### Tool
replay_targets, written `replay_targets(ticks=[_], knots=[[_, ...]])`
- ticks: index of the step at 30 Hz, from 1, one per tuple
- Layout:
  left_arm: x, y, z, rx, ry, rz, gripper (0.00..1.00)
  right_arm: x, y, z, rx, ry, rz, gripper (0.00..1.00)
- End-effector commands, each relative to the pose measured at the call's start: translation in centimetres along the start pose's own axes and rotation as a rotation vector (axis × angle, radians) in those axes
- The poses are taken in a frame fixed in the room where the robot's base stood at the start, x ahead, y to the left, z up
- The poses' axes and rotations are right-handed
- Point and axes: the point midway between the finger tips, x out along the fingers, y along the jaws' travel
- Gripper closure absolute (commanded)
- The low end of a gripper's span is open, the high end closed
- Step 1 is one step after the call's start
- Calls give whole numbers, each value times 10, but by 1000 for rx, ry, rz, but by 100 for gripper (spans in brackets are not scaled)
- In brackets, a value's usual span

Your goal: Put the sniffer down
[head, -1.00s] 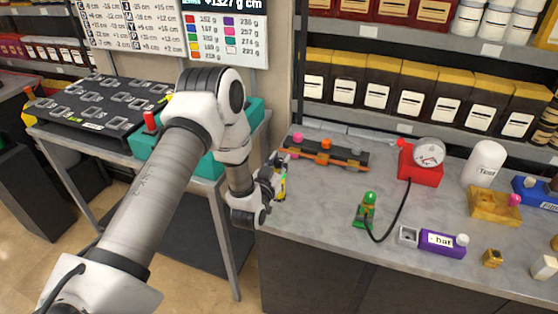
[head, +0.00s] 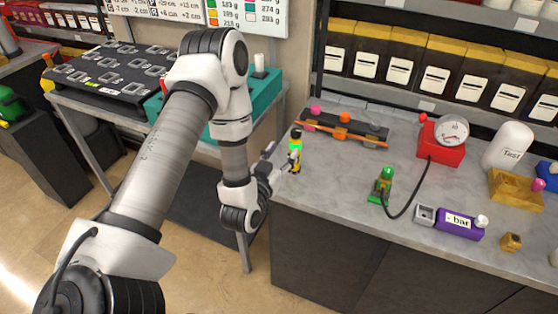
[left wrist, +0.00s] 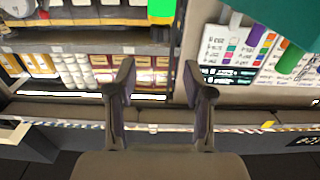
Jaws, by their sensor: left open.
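The sniffer (head: 296,150), a slim black and yellow device with a bright green part, stands upright on the grey counter (head: 335,178) near its left end. My left gripper (head: 277,163) is open and just left of the sniffer, with a small gap seeming to show between them. In the left wrist view the two fingers of my left gripper (left wrist: 158,82) are spread with nothing between them. My right gripper is not in view.
Behind the sniffer lies a dark rack (head: 345,125) with an orange bar and coloured knobs. A green nozzle (head: 384,185) is joined by a black hose to a red gauge box (head: 441,150). A purple bar display (head: 459,224) is at right. The counter's front middle is clear.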

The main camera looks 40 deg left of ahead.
Motion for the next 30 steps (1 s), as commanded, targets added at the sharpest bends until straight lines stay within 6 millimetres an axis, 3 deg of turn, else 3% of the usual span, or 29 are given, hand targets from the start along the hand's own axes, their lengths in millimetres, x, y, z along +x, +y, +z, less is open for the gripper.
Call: replay_targets(ticks=[5,8,11,12,15,16,18,21,30], knots=[[-20,5,11,2,-46,15,48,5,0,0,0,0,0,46],[-36,26,59,11,-256,78,48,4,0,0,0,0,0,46],[-86,51,137,32,-628,153,48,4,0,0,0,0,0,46],[-116,57,167,46,-795,175,48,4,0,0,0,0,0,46],[-200,61,219,88,-1178,190,48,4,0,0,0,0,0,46],[-222,60,228,100,-1271,186,48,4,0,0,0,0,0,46],[-264,56,238,127,-1443,172,48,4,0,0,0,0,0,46],[-293,52,242,146,-1560,157,48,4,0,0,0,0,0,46],[-295,52,242,145,-1570,155,48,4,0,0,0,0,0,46]])
